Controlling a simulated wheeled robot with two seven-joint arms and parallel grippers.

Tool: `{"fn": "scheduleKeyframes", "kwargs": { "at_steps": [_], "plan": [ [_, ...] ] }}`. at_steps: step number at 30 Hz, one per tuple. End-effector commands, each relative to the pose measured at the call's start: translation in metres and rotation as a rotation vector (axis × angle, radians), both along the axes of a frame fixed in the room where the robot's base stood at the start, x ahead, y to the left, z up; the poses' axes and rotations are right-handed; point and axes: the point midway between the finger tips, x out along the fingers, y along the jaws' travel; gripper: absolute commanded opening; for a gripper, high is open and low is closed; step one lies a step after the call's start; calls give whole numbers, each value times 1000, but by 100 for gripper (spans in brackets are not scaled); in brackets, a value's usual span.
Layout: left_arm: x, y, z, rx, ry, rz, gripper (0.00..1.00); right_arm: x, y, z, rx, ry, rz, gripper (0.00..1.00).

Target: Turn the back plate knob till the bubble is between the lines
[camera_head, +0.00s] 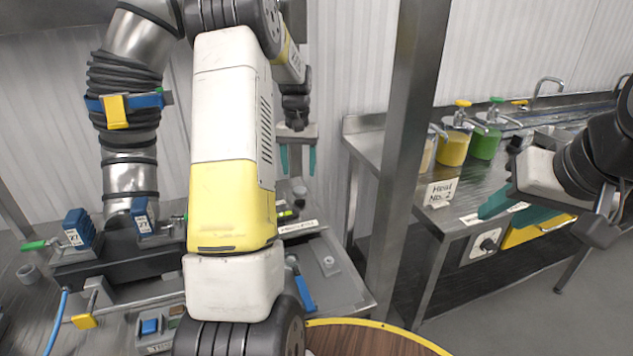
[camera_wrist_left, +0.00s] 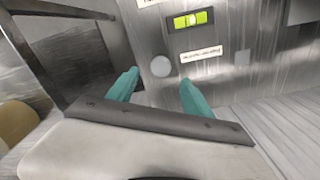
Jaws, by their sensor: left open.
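In the left wrist view, a round grey knob (camera_wrist_left: 161,66) sits on a brushed metal plate (camera_wrist_left: 235,85). It lies ahead of and between the fingertips of my left gripper (camera_wrist_left: 161,80), which is open and empty. A yellow-green bubble vial (camera_wrist_left: 187,20) is above the knob; its bubble is too small to place against the lines. A white label (camera_wrist_left: 201,55) is beside the knob. In the head view, my left gripper (camera_head: 298,160) points down above the labelled metal station, fingers apart. My right gripper (camera_head: 512,208) is at the right, by the other bench; its finger gap is unclear.
A steel post (camera_head: 405,150) stands between the station and the right bench. That bench holds yellow (camera_head: 453,148) and green (camera_head: 486,142) pump containers and a "Head No. 2" sign (camera_head: 440,193). A ribbed hose (camera_head: 122,85) is at the left. A round wooden edge (camera_head: 375,335) is in front.

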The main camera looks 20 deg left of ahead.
Motion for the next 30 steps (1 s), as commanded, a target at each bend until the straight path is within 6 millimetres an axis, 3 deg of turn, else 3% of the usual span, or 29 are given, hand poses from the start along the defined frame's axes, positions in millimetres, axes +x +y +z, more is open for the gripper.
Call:
{"fn": "scheduleKeyframes", "kwargs": {
  "at_steps": [18, 28, 30],
  "plan": [
    [2, 2, -77, 1, 6, 2, 59, 0, 0, 0, 0, 0, 0, 39],
    [2, 2, -82, 1, 6, 2, 59, 0, 0, 0, 0, 0, 0, 39],
    [2, 2, -82, 1, 5, 2, 49, 0, 0, 0, 0, 0, 0, 39]
  ]
}}
